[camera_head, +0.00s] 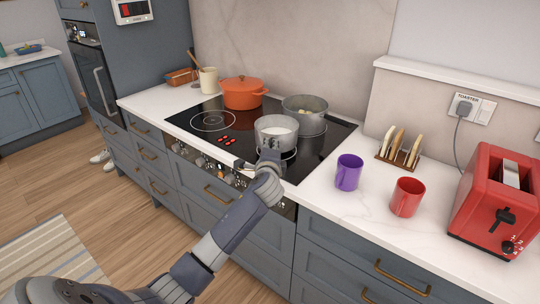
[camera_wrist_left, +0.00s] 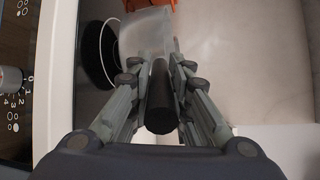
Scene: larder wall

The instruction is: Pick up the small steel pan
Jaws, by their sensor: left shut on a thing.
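The small steel pan (camera_head: 276,131) is at the front of the black hob, upright, with something pale inside. My left gripper (camera_head: 269,160) is shut on its handle, at the pan's near side. In the left wrist view the dark handle (camera_wrist_left: 161,98) lies between the two fingers of the left gripper (camera_wrist_left: 160,75), and the grey pan wall (camera_wrist_left: 146,32) shows beyond. I cannot tell whether the pan's base touches the hob. My right gripper is not in view.
A larger steel pot (camera_head: 308,118) stands close behind the pan, with an orange pot (camera_head: 242,93) at the back left. A purple mug (camera_head: 348,172), a red mug (camera_head: 407,197), a toast rack (camera_head: 398,150) and a red toaster (camera_head: 497,205) stand on the right counter.

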